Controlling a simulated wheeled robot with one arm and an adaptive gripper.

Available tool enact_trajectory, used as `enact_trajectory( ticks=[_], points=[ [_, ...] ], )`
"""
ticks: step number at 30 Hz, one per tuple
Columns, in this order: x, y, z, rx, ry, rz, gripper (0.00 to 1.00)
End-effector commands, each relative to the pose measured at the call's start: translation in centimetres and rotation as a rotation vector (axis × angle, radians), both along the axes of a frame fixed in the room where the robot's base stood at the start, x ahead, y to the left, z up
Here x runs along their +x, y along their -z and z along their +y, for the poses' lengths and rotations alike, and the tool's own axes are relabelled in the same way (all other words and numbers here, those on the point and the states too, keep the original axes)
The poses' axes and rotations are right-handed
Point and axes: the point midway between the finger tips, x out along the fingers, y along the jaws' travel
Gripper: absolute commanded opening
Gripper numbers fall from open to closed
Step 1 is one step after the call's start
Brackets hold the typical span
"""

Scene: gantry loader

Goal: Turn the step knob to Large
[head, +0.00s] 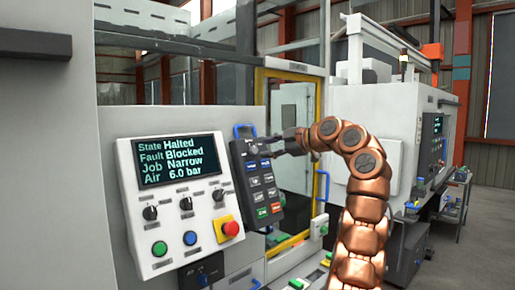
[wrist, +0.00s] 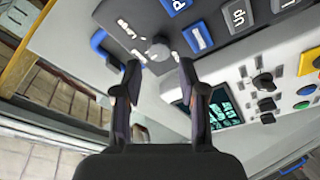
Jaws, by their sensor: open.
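A dark hand pendant (head: 258,190) with rows of buttons hangs beside the control panel in the head view. In the wrist view its dark face (wrist: 115,17) carries a small grey round knob (wrist: 157,50) with pale lettering beside it. The lettering is too blurred to read surely, and I cannot tell the knob's setting. My gripper (wrist: 159,72) is open, with the knob just ahead of and between its two fingertips. No grip on the knob shows.
The control panel (head: 128,215) left of the pendant has a display reading Halted, Blocked, Narrow, 6.0 bar, three knobs and a red stop button (head: 231,228). A yellow-framed door (head: 259,90) with a blue handle (head: 323,190) stands behind the pendant. Open floor (head: 470,250) lies right.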

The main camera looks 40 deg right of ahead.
Motion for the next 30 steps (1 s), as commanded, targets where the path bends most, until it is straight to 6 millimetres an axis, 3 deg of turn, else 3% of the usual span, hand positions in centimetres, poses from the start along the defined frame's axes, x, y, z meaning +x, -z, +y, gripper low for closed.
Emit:
enact_trajectory(
  ticks=[9,19,30],
  points=[
    [3.8,0.7,1.3,0.000,-0.002,-0.003,0.41],
    [4.2,0.9,1.5,0.000,-0.001,-0.003,0.40],
    [4.2,0.9,1.5,0.000,-0.001,-0.002,0.01]
  ],
)
